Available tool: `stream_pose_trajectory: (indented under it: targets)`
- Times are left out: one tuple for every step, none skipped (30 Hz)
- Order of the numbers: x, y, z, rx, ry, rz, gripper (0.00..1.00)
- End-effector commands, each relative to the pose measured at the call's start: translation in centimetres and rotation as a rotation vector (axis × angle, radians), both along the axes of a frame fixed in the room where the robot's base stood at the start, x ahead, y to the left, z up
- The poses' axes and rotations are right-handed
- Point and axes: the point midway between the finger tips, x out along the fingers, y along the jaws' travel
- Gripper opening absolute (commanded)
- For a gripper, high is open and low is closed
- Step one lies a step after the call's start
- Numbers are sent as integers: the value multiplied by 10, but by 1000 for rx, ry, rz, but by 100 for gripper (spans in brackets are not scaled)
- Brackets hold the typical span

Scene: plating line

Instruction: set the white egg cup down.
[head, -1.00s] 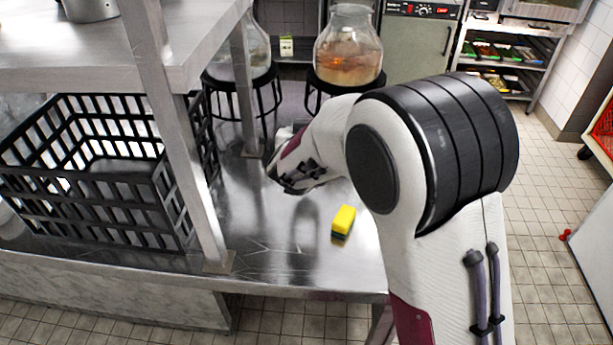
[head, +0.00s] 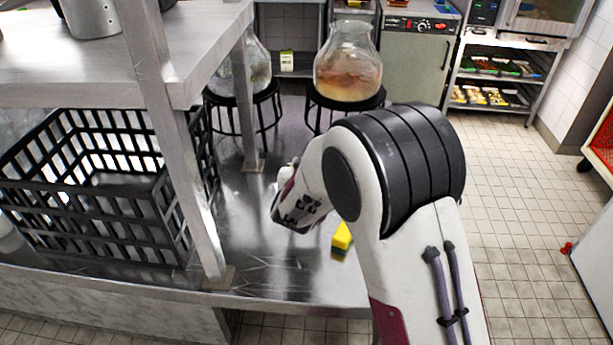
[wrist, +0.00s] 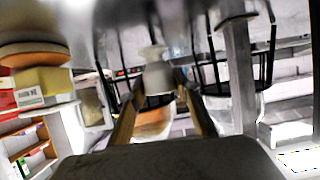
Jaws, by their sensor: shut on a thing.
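The white egg cup (wrist: 158,78) shows in the wrist view between the two fingers of my gripper (wrist: 160,86). The fingers are shut on it, one at each side. In the head view my gripper's wrist end (head: 298,205) is over the steel counter (head: 262,255), right of the black crate. Whether the cup touches any surface cannot be told.
A black crate (head: 185,215) stands on the counter at left, behind a steel shelf post (head: 190,170). A yellow sponge (head: 342,236) lies right of my gripper, partly behind my arm. Glass jars (head: 347,70) stand on black stools beyond. Bare counter shows in front of my gripper.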

Motion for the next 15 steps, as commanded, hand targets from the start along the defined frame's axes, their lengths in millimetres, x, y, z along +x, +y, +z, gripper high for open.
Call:
stream_pose_trajectory:
  targets:
    - [0,0,0,0,0,0,7]
    - [0,0,0,0,0,0,7]
    - [0,0,0,0,0,0,7]
    - [0,0,0,0,0,0,7]
    - [0,0,0,0,0,0,7]
    - [0,0,-2,0,0,0,7]
    - [0,0,-3,0,1,0,7]
    - [0,0,-5,0,1,0,7]
    - [0,0,-8,-1,1,0,7]
    - [0,0,-11,-1,2,-1,7]
    - [0,0,-14,-1,2,-1,7]
    - [0,0,-18,-1,2,-1,7]
    - [0,0,-21,-1,2,0,7]
    - [0,0,-24,-1,3,0,7]
    - [0,0,-28,-2,2,1,7]
